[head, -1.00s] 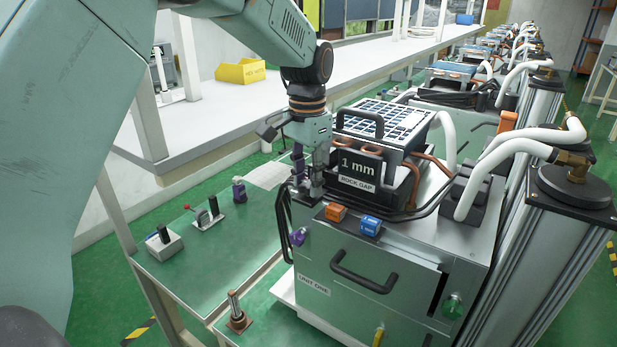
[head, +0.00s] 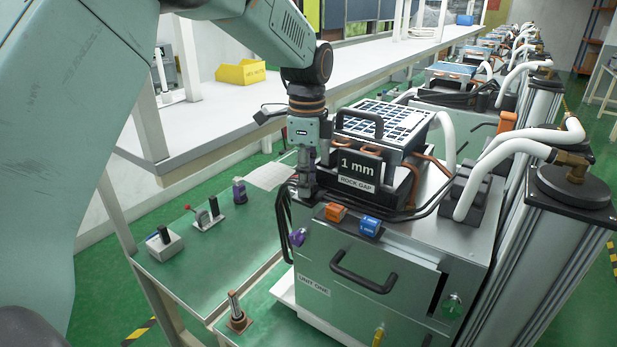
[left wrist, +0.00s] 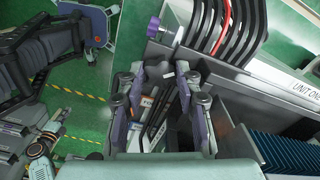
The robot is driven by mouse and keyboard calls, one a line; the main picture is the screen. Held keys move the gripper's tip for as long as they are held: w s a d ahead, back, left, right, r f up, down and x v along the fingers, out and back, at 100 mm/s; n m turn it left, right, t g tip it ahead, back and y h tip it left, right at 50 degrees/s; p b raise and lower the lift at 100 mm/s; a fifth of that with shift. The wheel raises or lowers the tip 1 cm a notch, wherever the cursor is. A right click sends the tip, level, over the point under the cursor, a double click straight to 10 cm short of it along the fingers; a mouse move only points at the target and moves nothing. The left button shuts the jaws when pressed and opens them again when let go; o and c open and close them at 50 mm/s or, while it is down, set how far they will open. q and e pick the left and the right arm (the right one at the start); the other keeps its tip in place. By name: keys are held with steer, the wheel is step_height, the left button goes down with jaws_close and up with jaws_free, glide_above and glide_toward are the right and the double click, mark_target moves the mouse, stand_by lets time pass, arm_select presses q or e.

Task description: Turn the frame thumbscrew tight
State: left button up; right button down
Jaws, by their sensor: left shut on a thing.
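My left gripper (head: 306,192) points down at the front left corner of the top of the unit (head: 430,240) marked UNIT ONE, beside the sieve frame (head: 385,128) with the 1 mm label. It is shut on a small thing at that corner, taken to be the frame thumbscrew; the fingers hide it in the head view. In the left wrist view the two purple-padded fingers (left wrist: 162,75) stand on either side of a narrow gap, and the thumbscrew cannot be made out clearly. My right gripper is not in view.
A purple knob (head: 297,237), an orange clip (head: 335,212) and a blue clip (head: 370,226) sit on the unit's front. Black cables (head: 284,212) hang close by the gripper. A green side table (head: 200,260) with small controls stands left.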

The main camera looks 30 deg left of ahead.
arm_select(q)
steer(key=m, duration=0.6)
steer(key=shift+w+a+r, duration=0.1)
steer(key=shift+w+r, duration=0.15)
steer(key=shift+r, duration=0.1)
steer(key=shift+m, duration=0.3)
steer(key=o, duration=1.2)
steer(key=shift+s+a, duration=0.15)
steer(key=shift+s, duration=0.1)
steer(key=shift+c, duration=0.2)
steer(key=shift+f, duration=0.1)
step_height(320, 180, up, 8)
steer(key=shift+s+f, duration=0.1)
steer(key=shift+f, duration=0.05)
steer(key=shift+r, duration=0.2)
